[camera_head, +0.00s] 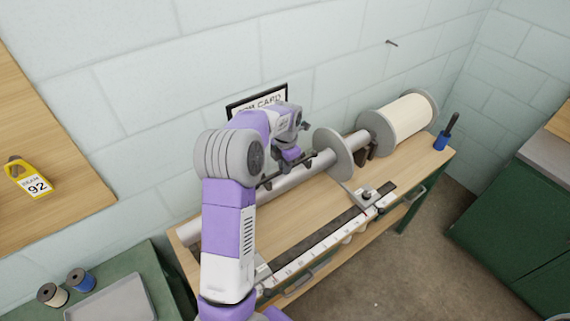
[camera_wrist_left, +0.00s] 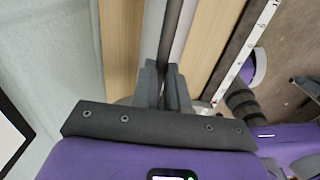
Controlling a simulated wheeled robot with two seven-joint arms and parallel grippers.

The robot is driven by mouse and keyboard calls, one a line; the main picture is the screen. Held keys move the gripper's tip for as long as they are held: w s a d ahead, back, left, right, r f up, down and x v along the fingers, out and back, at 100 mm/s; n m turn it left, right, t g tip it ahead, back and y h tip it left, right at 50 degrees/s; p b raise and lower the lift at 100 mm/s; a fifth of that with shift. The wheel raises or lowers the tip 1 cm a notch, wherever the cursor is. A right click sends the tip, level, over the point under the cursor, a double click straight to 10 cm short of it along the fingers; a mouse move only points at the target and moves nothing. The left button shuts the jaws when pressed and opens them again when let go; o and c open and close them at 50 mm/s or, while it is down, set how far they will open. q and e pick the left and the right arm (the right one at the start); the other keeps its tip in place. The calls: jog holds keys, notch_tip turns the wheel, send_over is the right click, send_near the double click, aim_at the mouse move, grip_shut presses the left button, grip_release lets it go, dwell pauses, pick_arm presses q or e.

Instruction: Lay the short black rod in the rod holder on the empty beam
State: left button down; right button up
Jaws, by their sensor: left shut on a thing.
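A thin black rod (camera_head: 267,184) lies along the grey tube of the empty beam (camera_head: 287,180); whether it touches the tube is unclear. My left gripper (camera_head: 290,163) is over the beam, left of its round grey flange (camera_head: 333,155). In the left wrist view its fingers (camera_wrist_left: 164,88) are shut on the dark rod (camera_wrist_left: 171,30), which runs away between them, in line with the tube. My forearm hides part of the beam. I cannot make out the rod holder for certain. My right gripper cannot be made out.
A full cream roll (camera_head: 410,115) is on the beam line further right. A blue cup with a black stick (camera_head: 440,142) stands at the bench's right end. A ruled white strip (camera_head: 325,243) and a metal bracket (camera_head: 362,193) lie along the front. The wooden top (camera_head: 305,215) between is clear.

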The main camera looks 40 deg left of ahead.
pick_arm(q)
jog(key=shift+f, duration=0.45)
dwell(0.4)
jog(key=c, duration=1.1)
grip_release()
